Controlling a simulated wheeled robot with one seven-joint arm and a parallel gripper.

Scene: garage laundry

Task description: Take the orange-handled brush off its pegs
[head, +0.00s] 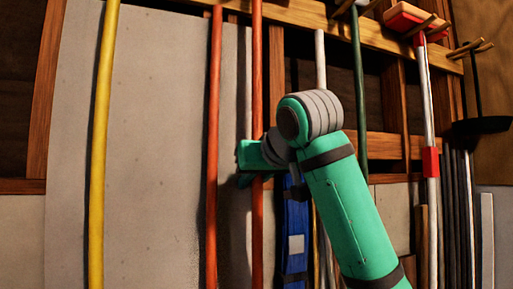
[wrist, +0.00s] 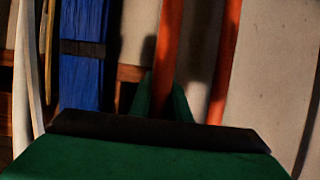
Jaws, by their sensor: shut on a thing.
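Two long orange handles stand upright side by side against the wall. My gripper (head: 254,174) is around the right-hand orange handle (head: 257,80) at about mid-height and shut on it. In the wrist view that handle (wrist: 170,45) runs down between the two green fingers (wrist: 160,100). The other orange handle (head: 213,150) stands free to its left in the head view; it also shows at the right in the wrist view (wrist: 225,60).
A blue object with a dark strap (head: 295,235) hangs close beside my gripper. A yellow pole (head: 101,140) stands at the left. A green pole (head: 358,90) and a red-headed brush on pegs (head: 405,18) are at the right. A wooden rail (head: 300,12) crosses the top.

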